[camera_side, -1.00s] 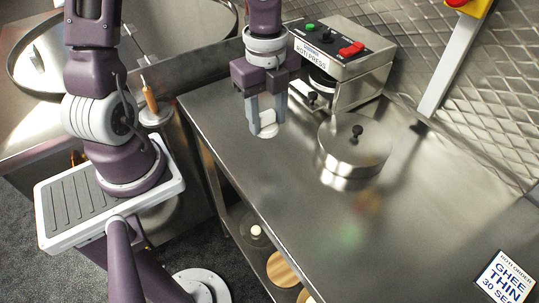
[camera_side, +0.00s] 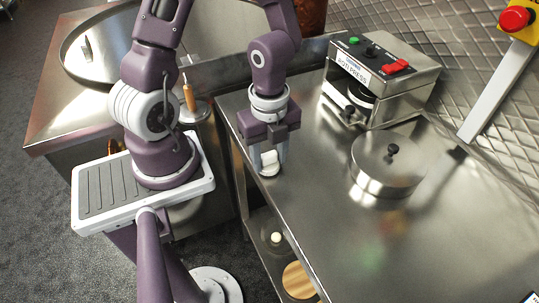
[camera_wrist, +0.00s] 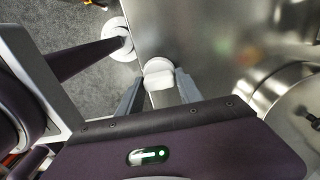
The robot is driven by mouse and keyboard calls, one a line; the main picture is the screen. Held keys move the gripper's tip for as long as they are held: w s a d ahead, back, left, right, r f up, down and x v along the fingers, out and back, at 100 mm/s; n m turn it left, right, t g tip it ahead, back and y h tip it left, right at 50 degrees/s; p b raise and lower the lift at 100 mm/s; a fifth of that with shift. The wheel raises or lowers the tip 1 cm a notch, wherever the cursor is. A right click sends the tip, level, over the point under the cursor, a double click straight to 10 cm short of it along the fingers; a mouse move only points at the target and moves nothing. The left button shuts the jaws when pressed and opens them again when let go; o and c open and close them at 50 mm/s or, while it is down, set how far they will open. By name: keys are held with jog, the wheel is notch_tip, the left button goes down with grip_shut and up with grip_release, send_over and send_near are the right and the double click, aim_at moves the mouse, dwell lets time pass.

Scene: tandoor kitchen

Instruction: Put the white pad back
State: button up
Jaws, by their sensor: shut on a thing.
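The white pad (camera_side: 270,168) is between the fingers of my gripper (camera_side: 269,160), close to the counter's left edge. It has a rounded white disc and a paler block-like part held between the fingers. In the wrist view the pad (camera_wrist: 158,67) sits between the two grey fingers of my gripper (camera_wrist: 158,90), with its rounded end pointing away. My gripper is shut on it and points down. I cannot tell whether the pad touches the counter.
The steel counter (camera_side: 320,200) is clear in front. The roti press (camera_side: 385,80) stands at the back, with a round lidded steel pot (camera_side: 385,172) before it. A wooden-handled tool (camera_side: 188,95) stands left of the counter. A wooden disc (camera_side: 299,281) lies on the shelf below.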

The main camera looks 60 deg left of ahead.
jog(key=shift+f, duration=0.1)
jog(key=o, duration=1.3)
notch_tip(320, 180, up, 8)
jog(key=shift+f, duration=0.25)
notch_tip(320, 180, up, 3)
jog(key=s+a+n+y, duration=0.2)
jog(key=n+y, duration=0.1)
jog(key=n, duration=0.2)
notch_tip(320, 180, up, 6)
jog(key=f+n+t, duration=0.1)
jog(key=n+t, duration=0.2)
jog(key=n, duration=0.4)
send_over(269, 155)
jog(key=s+a, duration=0.2)
jog(key=s, duration=0.1)
jog(key=d+r+n+t+h, duration=0.1)
jog(key=r+n, duration=0.1)
jog(key=s+d+r+n+h, duration=0.1)
jog(key=r+n, duration=0.1)
jog(key=s+d+r+n+t+h, duration=0.1)
jog(key=r+n, duration=0.1)
jog(key=shift+s+t, duration=0.2)
jog(key=shift+t, duration=0.1)
